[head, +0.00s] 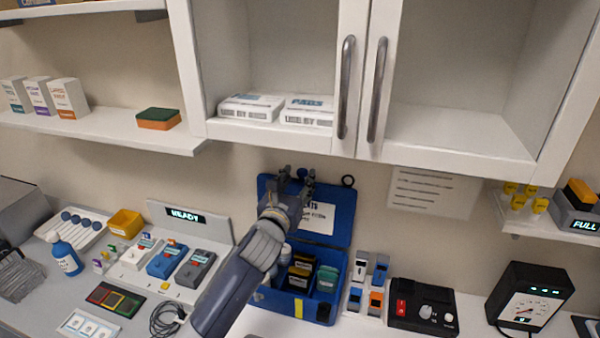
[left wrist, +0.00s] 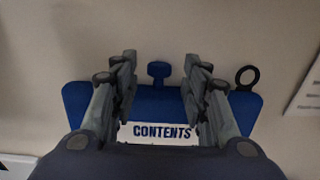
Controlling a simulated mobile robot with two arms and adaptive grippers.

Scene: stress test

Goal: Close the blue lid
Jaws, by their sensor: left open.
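The blue lid (head: 338,222) stands open and upright against the back wall, with a white label on its inner face. The blue box (head: 311,308) below it is open and holds several dark, green and pale items. My left gripper (head: 292,176) is open at the lid's upper edge, and its arm covers part of the lid and box. In the left wrist view the lid (left wrist: 246,104) lies between and beyond the two fingers, with a blue knob (left wrist: 159,71) at its top edge between them. I cannot tell whether the fingers touch it. My right gripper is not in view.
A white cabinet (head: 440,140) with handled doors hangs just above the lid. Left of the box are a device with a READY display (head: 186,216) and a coiled cable (head: 168,318). Right of it are a black-and-red unit (head: 424,308) and a gauge (head: 532,298).

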